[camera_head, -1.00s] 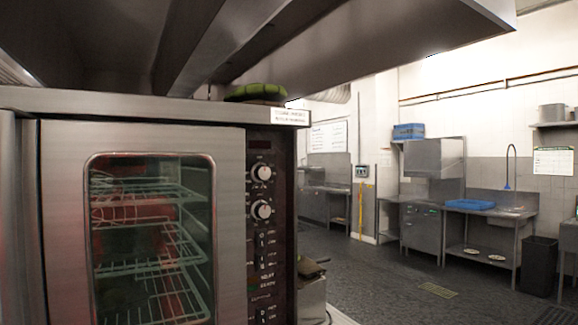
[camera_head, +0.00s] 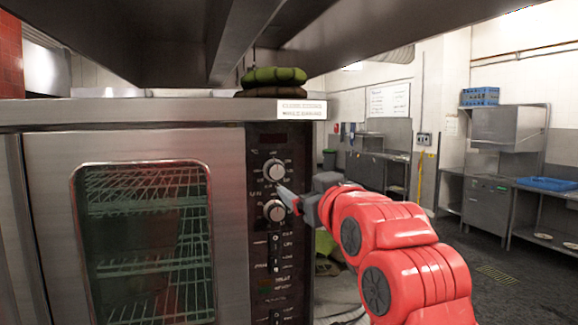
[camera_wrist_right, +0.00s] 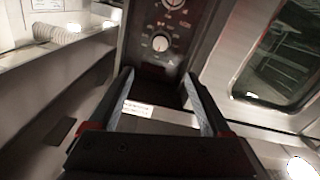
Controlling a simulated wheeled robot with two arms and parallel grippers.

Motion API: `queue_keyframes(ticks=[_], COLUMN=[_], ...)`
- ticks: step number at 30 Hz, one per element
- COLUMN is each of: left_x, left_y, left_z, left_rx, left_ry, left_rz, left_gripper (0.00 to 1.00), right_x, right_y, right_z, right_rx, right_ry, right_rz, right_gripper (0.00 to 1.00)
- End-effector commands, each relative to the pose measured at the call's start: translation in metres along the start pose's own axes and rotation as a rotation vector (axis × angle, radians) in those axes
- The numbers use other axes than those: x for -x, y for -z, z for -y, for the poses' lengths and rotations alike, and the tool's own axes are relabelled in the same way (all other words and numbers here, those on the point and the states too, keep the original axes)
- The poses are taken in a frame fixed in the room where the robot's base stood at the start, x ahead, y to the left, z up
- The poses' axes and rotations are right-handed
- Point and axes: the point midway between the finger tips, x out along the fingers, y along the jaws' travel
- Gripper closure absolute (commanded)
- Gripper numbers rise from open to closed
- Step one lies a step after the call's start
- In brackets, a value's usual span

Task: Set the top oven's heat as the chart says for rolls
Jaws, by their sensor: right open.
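The oven (camera_head: 145,143) fills the left of the head view. Its dark control panel is right of the glass door and carries an upper knob (camera_head: 274,170) and a lower knob (camera_head: 274,210). My right gripper (camera_head: 287,198) is in front of the panel's right edge, near both knobs. In the wrist view its jaws (camera_wrist_right: 158,74) are open and empty, with the upper knob (camera_wrist_right: 160,43) beyond the fingertips. That view looks upside down. The lower knob (camera_wrist_right: 172,3) is cut off at its top edge. I cannot read the dial settings. My left gripper is out of view.
Green and brown folded items (camera_head: 274,77) lie on the oven top, under a low steel hood (camera_head: 150,40). A small label (camera_head: 302,110) is on the top edge. White sheets (camera_head: 389,99) hang on the far wall, too small to read. Open floor lies at the right.

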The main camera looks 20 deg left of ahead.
Motion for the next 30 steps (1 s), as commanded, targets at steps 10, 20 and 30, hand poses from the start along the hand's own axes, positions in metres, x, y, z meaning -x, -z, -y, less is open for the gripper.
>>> queue_keyframes(ticks=[10,20,30], left_x=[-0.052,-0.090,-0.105], left_y=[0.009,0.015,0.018], left_z=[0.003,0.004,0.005], left_rx=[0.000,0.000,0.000], left_ry=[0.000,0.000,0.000], left_rz=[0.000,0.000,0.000], left_gripper=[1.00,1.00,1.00], right_x=[-0.072,-0.135,-0.165], right_y=[0.006,0.005,0.001], right_z=[-0.003,-0.002,-0.002], right_rx=[-0.001,-0.001,-0.003], right_ry=[-0.002,0.000,-0.001], right_rz=[0.003,0.002,-0.002], right_gripper=[0.17,0.17,0.17])
